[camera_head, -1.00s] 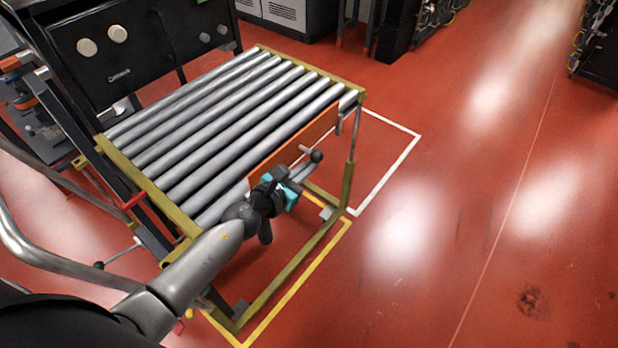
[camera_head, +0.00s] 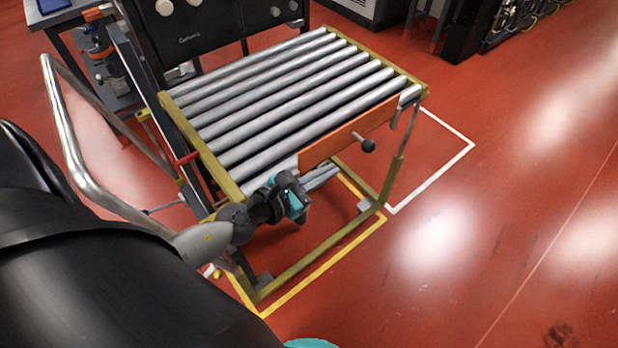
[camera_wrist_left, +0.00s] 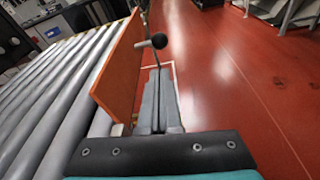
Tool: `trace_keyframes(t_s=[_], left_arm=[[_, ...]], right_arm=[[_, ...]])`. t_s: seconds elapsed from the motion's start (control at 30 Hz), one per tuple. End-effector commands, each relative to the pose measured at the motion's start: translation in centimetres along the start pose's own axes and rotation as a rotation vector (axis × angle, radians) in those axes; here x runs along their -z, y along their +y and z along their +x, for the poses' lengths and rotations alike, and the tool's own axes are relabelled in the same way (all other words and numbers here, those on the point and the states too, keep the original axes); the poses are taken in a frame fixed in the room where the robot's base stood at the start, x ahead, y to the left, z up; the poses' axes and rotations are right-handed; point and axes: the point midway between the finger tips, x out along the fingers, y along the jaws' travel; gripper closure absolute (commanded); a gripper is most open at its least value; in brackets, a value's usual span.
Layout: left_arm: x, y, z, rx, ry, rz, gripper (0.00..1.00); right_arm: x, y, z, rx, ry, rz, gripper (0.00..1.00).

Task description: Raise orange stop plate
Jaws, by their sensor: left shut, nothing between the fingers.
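The orange stop plate (camera_head: 345,138) runs along the near right edge of the roller table, with its top edge close to roller height. A black ball knob (camera_head: 368,145) sticks out from its outer face. In the left wrist view the plate (camera_wrist_left: 120,72) stands left of the fingers, and the knob (camera_wrist_left: 159,41) is beyond the fingertips. My left gripper (camera_head: 336,169) is shut and empty, low beside the plate, apart from the knob. A teal part (camera_head: 312,343) at the bottom edge seems to belong to my right gripper; its fingers are hidden.
The roller table (camera_head: 386,185) has a yellow-green frame with grey rollers. A black cabinet (camera_head: 225,30) stands behind it, and a bent metal rail (camera_head: 62,120) is at left. Open red floor (camera_head: 480,230) lies to the right.

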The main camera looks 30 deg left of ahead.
Motion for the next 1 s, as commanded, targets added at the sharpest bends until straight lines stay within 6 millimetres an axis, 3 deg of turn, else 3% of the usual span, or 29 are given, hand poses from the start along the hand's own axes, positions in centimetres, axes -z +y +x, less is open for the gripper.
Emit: trace_keyframes(t_s=[0.2, 0.4, 0.67, 1.0], left_arm=[[0.3, 0.0, -2.9, 0.000, 0.003, 0.002, 1.00], [0.2, 0.1, -4.3, -0.002, 0.002, 0.001, 1.00], [0.1, 0.1, -4.8, -0.001, 0.001, 0.000, 1.00], [0.1, 0.1, -4.8, -0.001, 0.001, 0.000, 1.00]], right_arm=[[0.2, 0.3, 1.1, -0.004, 0.007, 0.002, 1.00], [1.0, 1.8, 1.6, -0.024, 0.021, -0.002, 1.00], [2.1, 2.5, 1.7, -0.034, 0.039, -0.001, 1.00], [2.0, 2.2, 1.7, -0.029, 0.039, 0.001, 1.00]])
